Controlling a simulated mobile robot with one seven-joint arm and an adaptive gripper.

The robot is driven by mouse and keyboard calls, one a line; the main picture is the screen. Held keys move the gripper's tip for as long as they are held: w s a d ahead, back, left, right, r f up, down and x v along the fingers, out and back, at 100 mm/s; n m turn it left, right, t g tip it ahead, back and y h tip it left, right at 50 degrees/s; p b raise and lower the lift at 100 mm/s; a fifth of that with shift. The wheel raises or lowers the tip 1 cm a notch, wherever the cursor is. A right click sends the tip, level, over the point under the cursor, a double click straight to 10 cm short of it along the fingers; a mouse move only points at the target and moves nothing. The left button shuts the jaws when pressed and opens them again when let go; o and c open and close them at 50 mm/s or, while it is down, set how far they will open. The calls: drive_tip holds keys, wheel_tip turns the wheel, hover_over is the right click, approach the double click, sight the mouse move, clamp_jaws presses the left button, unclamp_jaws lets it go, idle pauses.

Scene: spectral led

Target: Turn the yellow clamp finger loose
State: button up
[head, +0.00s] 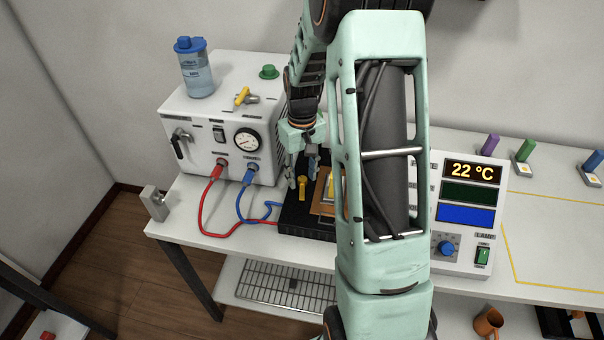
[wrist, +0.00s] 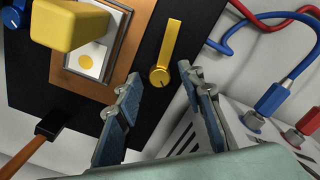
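The yellow clamp finger (wrist: 171,45) is a flat bar with a round slotted pivot (wrist: 160,77) at one end. It lies on the black base (wrist: 205,18) beside the copper-coloured plate (wrist: 120,50). In the head view a yellow piece (head: 302,185) shows just below my gripper (head: 301,165). In the wrist view my gripper (wrist: 160,73) is open and empty, with its fingertips on either side of the pivot end. I cannot tell how high above it they are. A larger yellow block (wrist: 65,25) stands nearer the camera, over the plate.
A white box with a gauge (head: 247,141) stands at the left, with red (head: 206,205) and blue (head: 240,205) cables running to the base. A display unit (head: 465,215) stands at the right. A brown-handled tool (wrist: 35,145) shows in the wrist view. My arm hides part of the base.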

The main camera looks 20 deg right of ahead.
sight(302, 177)
wheel_tip(302, 177, up, 12)
idle(0.5)
idle(0.5)
